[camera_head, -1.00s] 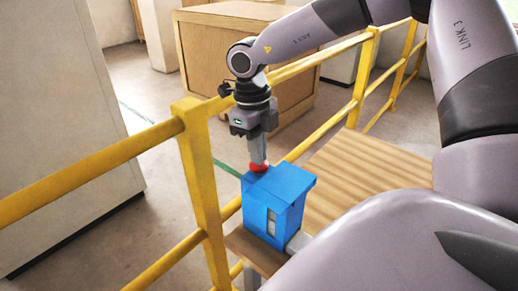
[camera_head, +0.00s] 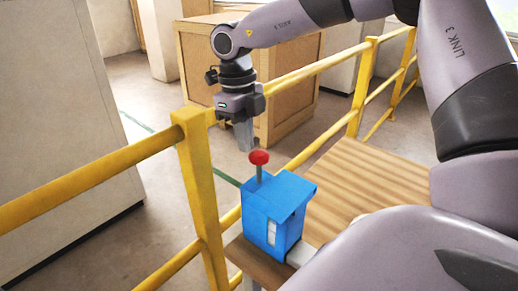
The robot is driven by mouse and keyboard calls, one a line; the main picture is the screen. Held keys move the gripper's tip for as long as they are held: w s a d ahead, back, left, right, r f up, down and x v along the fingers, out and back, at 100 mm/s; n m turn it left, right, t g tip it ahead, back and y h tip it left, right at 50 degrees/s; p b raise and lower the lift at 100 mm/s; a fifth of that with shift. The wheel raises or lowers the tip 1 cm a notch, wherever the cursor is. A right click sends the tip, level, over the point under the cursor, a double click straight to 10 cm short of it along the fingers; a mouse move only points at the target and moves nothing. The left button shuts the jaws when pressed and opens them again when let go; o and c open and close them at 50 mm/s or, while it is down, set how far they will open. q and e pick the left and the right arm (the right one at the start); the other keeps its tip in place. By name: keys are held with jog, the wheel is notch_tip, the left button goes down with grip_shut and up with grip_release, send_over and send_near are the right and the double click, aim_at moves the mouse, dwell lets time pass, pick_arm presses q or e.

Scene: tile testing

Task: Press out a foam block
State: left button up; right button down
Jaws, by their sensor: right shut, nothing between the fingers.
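A blue box-shaped press (camera_head: 262,222) stands on the wooden table, with a slot in its front side. A red knob (camera_head: 259,157) on a thin stem sticks up from its top. My right gripper (camera_head: 244,148) is above and slightly left of the knob, pointing down, shut and empty; its fingertips look close to the knob, and I cannot tell whether they touch it. No foam block can be made out. A pale piece (camera_head: 300,254) shows at the press's lower right, partly hidden by my arm. My left gripper is not in view.
A wooden table (camera_head: 370,185) extends right of the press. Yellow railings (camera_head: 196,180) run along the table's far and left sides. A wooden crate (camera_head: 290,90) and pale cabinets stand on the floor beyond.

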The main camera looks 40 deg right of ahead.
jog(key=r, duration=0.4)
jog(key=shift+w+a+r, duration=0.1)
jog(key=shift+w+r, duration=0.1)
jog(key=shift+w, duration=0.05)
dwell(1.2)
